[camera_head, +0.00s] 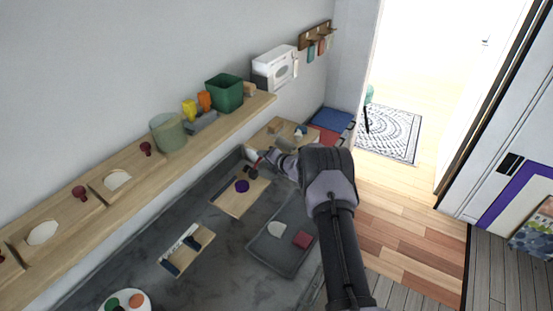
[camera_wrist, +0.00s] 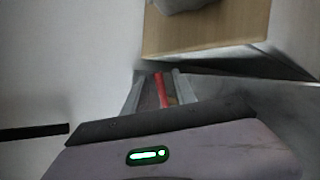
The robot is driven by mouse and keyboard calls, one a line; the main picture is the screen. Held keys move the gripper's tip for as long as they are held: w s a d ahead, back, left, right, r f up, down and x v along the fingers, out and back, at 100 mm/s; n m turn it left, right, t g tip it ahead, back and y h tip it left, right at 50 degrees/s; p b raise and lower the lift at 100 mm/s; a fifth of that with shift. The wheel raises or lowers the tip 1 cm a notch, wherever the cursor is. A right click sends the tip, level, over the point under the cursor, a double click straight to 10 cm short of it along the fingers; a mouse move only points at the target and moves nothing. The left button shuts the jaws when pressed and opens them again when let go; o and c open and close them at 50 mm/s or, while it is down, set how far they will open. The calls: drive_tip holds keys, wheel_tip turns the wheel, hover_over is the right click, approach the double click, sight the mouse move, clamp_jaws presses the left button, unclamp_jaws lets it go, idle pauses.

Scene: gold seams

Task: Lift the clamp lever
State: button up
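The clamp shows as a small dark body (camera_head: 252,173) at the top edge of a light wooden board (camera_head: 232,204). A red lever (camera_head: 257,163) sticks up from it, right by my gripper (camera_head: 266,157). In the wrist view the red lever (camera_wrist: 159,90) stands between the two grey fingers of my gripper (camera_wrist: 158,88). The fingers are apart, with a gap visible on the left side of the lever. The lever's lower end and the clamp body are hidden behind my gripper housing in the wrist view.
A purple round piece (camera_head: 242,186) lies on the board. A second board (camera_head: 270,130) sits close behind my gripper, against the wall side. A grey tray (camera_head: 263,250) is below my arm. A shelf (camera_head: 140,165) runs along the wall at left.

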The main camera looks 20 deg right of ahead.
drive_tip(key=p+v, duration=0.2)
drive_tip(key=v, duration=1.2)
drive_tip(key=shift+s+p, duration=0.2)
drive_tip(key=shift+p, duration=0.2)
drive_tip(key=shift+r, duration=0.1)
drive_tip(key=a+r+n+y+b, duration=0.1)
drive_tip(key=a+r+n+y, duration=0.2)
drive_tip(key=a+r+n, duration=0.5)
drive_tip(key=s+a+r+n+g+y+b, duration=0.25)
drive_tip(key=s+a+r+n+g, duration=0.25)
drive_tip(key=s+a+r+n, duration=0.95)
drive_tip(key=s+a+n+g+h+b, duration=0.1)
drive_tip(key=s+a+n, duration=0.2)
drive_tip(key=s+n, duration=0.3)
drive_tip(key=s+a+n+g+h+b, duration=0.1)
drive_tip(key=s+a+n, duration=0.25)
drive_tip(key=s, duration=0.45)
drive_tip(key=s+d+f+n+h, duration=0.1)
drive_tip(key=s+d+n+h, duration=0.1)
drive_tip(key=s+n, duration=0.3)
drive_tip(key=s+d+f+n+h+b, duration=0.1)
drive_tip(key=s+d+n, duration=0.1)
drive_tip(key=s+n, duration=0.3)
drive_tip(key=shift+s+d+f+h, duration=0.3)
drive_tip(key=shift+s+f+h, duration=0.05)
drive_tip(key=shift+s+f, duration=0.1)
